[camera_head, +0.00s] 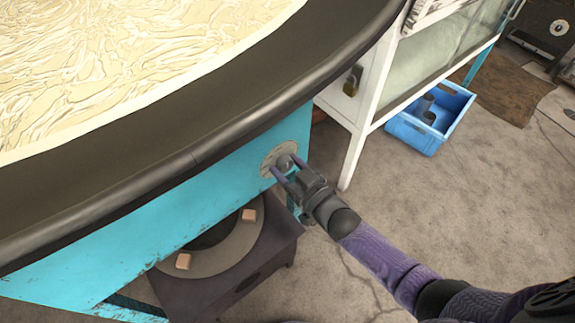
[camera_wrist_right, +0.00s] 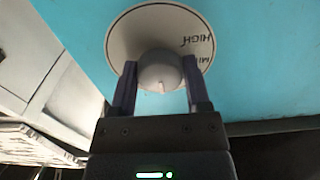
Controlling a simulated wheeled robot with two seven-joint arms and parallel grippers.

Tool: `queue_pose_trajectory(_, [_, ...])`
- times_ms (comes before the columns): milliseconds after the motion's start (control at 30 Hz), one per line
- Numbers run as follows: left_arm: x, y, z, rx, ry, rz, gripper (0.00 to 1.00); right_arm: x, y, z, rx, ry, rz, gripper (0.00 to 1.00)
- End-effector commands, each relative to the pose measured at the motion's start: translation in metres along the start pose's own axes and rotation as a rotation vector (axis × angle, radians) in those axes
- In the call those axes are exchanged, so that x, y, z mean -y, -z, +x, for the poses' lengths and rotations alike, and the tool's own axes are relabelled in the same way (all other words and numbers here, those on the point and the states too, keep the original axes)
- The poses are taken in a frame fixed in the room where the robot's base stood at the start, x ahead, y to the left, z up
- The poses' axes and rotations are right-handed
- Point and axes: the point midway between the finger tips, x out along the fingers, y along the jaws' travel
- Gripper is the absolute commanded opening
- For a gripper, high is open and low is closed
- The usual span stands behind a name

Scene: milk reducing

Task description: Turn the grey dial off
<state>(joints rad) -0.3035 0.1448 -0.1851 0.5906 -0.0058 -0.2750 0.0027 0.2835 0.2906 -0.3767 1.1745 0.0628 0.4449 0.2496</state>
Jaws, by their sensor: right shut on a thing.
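The grey dial (camera_wrist_right: 160,72) sits on a round plate (camera_wrist_right: 125,38) with "HIGH" and other partly hidden lettering, fixed to the blue panel. In the head view the grey dial (camera_head: 284,161) is small and partly covered by my fingers. My right gripper (camera_head: 284,166) reaches it from the right. In the right wrist view my right gripper (camera_wrist_right: 160,85) has one finger on each side of the dial and is shut on it. A light mark shows on the dial's near edge. My left gripper is not in view.
A large dark-rimmed pan (camera_head: 200,140) of creamy milk stands above the blue panel (camera_head: 200,203). A burner (camera_head: 225,258) on a dark stand is below it. A white cabinet (camera_head: 353,165) and a blue crate (camera_head: 412,139) stand behind. The floor at right is mostly clear.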

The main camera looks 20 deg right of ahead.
Motion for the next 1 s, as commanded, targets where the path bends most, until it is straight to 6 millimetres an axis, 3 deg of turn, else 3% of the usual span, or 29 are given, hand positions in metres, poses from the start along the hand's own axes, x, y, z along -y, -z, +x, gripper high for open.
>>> queue_pose_trajectory(133, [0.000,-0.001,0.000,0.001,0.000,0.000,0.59,0.000,-0.001,-0.001,0.003,0.000,0.002,0.02])
queue_pose_trajectory(167, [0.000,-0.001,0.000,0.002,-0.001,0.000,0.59,0.000,-0.001,-0.001,0.003,0.000,0.002,0.65])
queue_pose_trajectory(300, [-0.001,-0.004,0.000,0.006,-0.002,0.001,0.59,0.000,-0.001,0.000,0.002,0.000,0.001,0.95])
queue_pose_trajectory(633, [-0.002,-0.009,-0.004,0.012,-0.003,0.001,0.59,0.000,0.001,-0.007,0.002,0.000,0.000,0.96])
queue_pose_trajectory(1000, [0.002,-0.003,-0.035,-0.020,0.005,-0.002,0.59,0.000,0.003,-0.089,0.002,-0.001,0.000,0.96])
